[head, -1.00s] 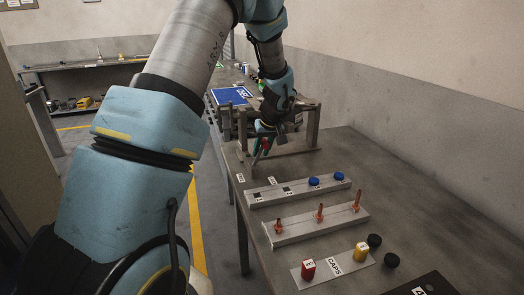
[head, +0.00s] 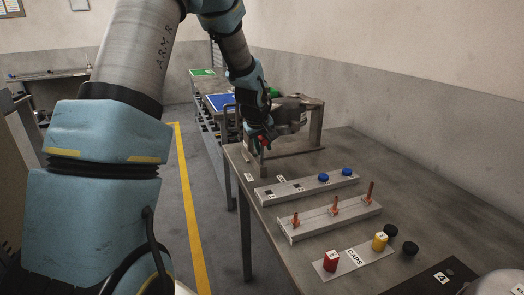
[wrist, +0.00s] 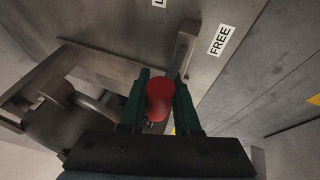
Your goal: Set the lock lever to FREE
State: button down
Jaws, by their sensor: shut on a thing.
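The lock lever shows in the wrist view as a grey metal bar (wrist: 183,48) with a red knob (wrist: 160,100). My gripper (wrist: 160,90) has its green fingers shut on the red knob, one on each side. The white FREE label (wrist: 221,40) is on the metal surface just right of the bar. A second label (wrist: 158,3), cut off by the top edge, starts with L. In the head view, my gripper (head: 262,142) is at the near end of the metal frame (head: 292,158), with the red knob partly showing. The lever's pivot is not clear.
Nearer on the table (head: 390,175) are a bar with blue caps (head: 323,177), a rail with orange-red pegs (head: 334,207) and a CAPS plate (head: 352,258) with red and yellow pieces. Black caps lie beside it. A blue panel (head: 221,101) is behind.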

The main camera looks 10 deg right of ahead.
jog(key=shift+s+a+f+b, duration=0.1)
jog(key=shift+s+a+b, duration=0.15)
jog(key=shift+a, duration=0.25)
jog(key=shift+s+a+f+b, duration=0.1)
jog(key=shift+a+b, duration=0.15)
jog(key=shift+a, duration=0.25)
dwell(0.3)
jog(key=shift+r, duration=0.1)
dwell(0.4)
jog(key=c, duration=0.6)
grip_release()
jog(key=shift+w, duration=0.1)
jog(key=shift+c, duration=0.2)
jog(key=shift+r, duration=0.1)
jog(key=b+v, duration=0.1)
jog(key=v, duration=0.9)
jog(key=shift+r+b, duration=0.3)
jog(key=shift+b, duration=0.1)
jog(key=shift+a, duration=0.1)
